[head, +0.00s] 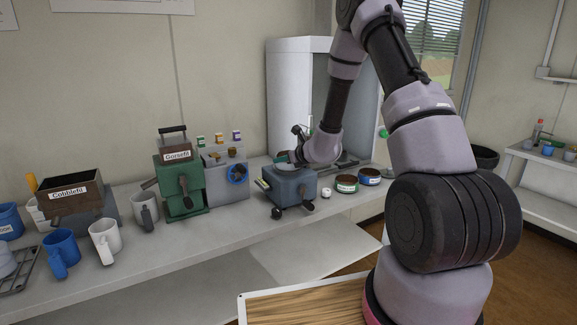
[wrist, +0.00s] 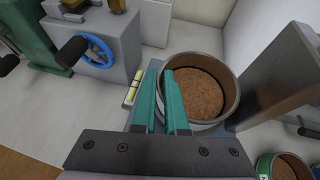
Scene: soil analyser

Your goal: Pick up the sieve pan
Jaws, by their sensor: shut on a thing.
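The sieve pan (wrist: 232,95) is a round, grey-rimmed pan with brown soil in it, seen from above in the wrist view. In the head view it is a small pale shape (head: 285,166) at the top of a blue-grey box with a crank (head: 291,189), partly hidden by my wrist. My gripper (wrist: 162,74) has teal fingers on either side of the pan's left wall and is shut on it. In the head view my gripper (head: 299,146) is small and partly hidden. I cannot tell whether the pan rests on the box.
A grey machine with a blue wheel (head: 226,180) and a green mill labelled Gorsefil (head: 178,187) stand left of the box. A tall white cabinet (head: 290,85) is behind. Round tins (head: 346,184) and a small white jar (head: 326,193) sit to the right.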

